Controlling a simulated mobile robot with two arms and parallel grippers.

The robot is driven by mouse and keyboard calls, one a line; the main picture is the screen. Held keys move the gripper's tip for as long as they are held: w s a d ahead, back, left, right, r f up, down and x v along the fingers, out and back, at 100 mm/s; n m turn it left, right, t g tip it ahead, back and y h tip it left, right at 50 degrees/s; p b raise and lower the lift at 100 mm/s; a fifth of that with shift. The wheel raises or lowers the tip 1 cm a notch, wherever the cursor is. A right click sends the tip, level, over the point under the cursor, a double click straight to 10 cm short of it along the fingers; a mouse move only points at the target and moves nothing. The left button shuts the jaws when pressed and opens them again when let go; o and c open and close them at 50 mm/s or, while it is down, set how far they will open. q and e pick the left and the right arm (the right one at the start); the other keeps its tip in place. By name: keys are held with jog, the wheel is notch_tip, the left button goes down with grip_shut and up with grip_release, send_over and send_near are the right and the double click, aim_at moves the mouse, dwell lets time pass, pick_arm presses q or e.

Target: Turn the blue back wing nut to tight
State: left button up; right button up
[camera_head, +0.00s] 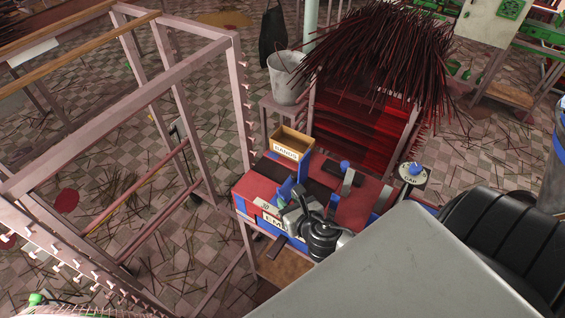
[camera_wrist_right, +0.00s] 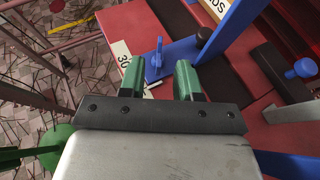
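In the right wrist view a blue wing nut (camera_wrist_right: 154,62) stands upright on a blue bracket (camera_wrist_right: 181,50), next to a white scale plate marked 30. It lies ahead of and between the two green fingers of my right gripper (camera_wrist_right: 159,72). The fingers are apart, and I cannot tell whether either touches the nut. In the head view my right gripper (camera_head: 298,203) is over the left part of the red-topped machine (camera_head: 262,172), by blue parts. The wing nut is not clear there.
A box marked BANDS (camera_head: 286,152) stands at the machine's back. A blue knob (camera_head: 345,165) and a GAP dial (camera_head: 413,179) lie to the right. A metal rack (camera_head: 240,90) rises at left. Dark incense sticks (camera_head: 385,50) bundle behind.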

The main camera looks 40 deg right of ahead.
aim_at(282, 194)
jog(key=shift+x, duration=2.2)
jog(key=shift+c, duration=0.3)
grip_shut()
